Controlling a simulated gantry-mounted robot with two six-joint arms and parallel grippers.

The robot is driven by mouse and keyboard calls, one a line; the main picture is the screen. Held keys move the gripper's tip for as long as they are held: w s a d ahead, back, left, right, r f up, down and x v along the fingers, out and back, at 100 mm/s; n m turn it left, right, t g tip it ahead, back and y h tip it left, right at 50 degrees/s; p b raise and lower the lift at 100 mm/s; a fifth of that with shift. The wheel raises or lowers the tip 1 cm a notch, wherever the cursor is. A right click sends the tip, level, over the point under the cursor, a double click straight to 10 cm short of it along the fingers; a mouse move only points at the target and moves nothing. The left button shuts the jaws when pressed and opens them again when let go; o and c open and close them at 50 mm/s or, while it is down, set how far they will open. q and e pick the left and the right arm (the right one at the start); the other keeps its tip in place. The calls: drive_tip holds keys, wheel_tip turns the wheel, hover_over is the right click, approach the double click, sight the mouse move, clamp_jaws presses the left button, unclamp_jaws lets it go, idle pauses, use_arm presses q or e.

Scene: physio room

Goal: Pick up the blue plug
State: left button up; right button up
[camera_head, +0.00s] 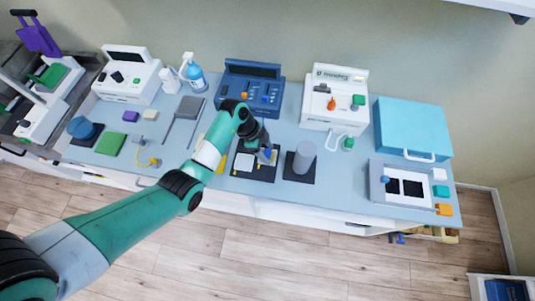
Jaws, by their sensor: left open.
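My left arm reaches in from the lower left. Its dark left gripper (262,150) points down over a black pad (266,174) near the middle of the counter and is open. A small blue piece (267,155), which may be the blue plug, shows right at the fingertips. The fingers partly hide it, and I cannot tell whether they touch it. Another small blue piece (385,179) is on the left edge of the grey device at the right. A white block (244,161) is on the pad, left of the gripper. My right gripper is not in view.
A grey cylinder (304,157) stands close to the right of the gripper. A dark blue machine (250,85) stands behind it. White machines, a spray bottle (195,75), a light blue case (412,125) and a grey device (401,201) line the counter. An open drawer (430,235) is at the front right.

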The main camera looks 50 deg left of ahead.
use_arm(q)
drive_tip(key=shift+f, duration=0.1)
drive_tip(key=c, duration=1.1)
